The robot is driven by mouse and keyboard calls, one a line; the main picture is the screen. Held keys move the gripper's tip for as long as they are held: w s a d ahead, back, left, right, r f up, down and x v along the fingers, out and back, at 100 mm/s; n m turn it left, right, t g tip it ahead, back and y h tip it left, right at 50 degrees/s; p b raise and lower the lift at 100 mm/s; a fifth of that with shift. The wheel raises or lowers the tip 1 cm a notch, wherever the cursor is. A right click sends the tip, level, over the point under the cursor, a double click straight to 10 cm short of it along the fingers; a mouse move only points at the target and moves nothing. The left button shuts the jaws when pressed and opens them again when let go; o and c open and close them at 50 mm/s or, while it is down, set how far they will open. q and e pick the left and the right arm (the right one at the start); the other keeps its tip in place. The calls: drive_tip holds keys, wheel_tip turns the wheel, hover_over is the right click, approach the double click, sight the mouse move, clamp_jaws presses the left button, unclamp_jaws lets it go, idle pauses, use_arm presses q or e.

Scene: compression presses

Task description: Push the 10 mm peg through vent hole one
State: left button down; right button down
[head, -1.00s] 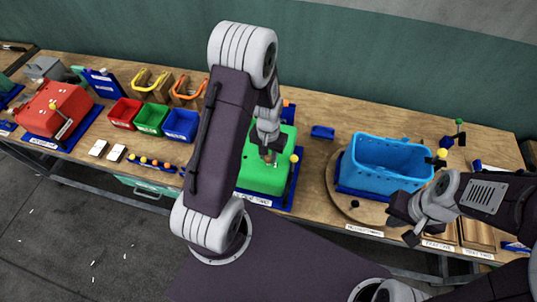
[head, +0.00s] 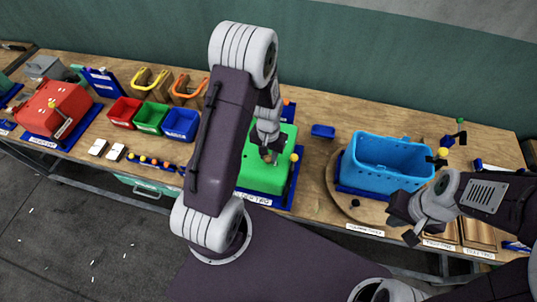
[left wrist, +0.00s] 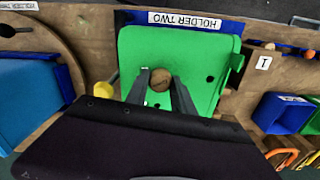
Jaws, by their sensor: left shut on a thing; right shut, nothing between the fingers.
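The green lid or block (head: 264,175) sits in a blue frame labelled HOLDER TWO; it also shows in the left wrist view (left wrist: 205,45). My left gripper (head: 268,156) is over it, shut on a round brown piece. In the left wrist view, the fingers (left wrist: 160,84) hold this brown piece (left wrist: 161,79) from both sides, seen end-on. A peg shaft and whatever is beneath are hidden. Small dark holes show in the green face. My right gripper (head: 404,222) is shut and empty, low in front of the blue crate (head: 393,180).
Left on the bench are a red block (head: 58,108), red, green and blue bins (head: 181,125), and a blue rack of orange and yellow knobs (head: 153,163). The blue crate stands on a round wooden turntable (head: 358,215). A yellow knob (left wrist: 104,90) stands beside the green block.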

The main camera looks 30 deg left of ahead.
use_arm(q)
drive_tip(key=shift+r, duration=0.1)
drive_tip(key=shift+r+p, duration=2.65)
drive_tip(key=shift+r, duration=0.35)
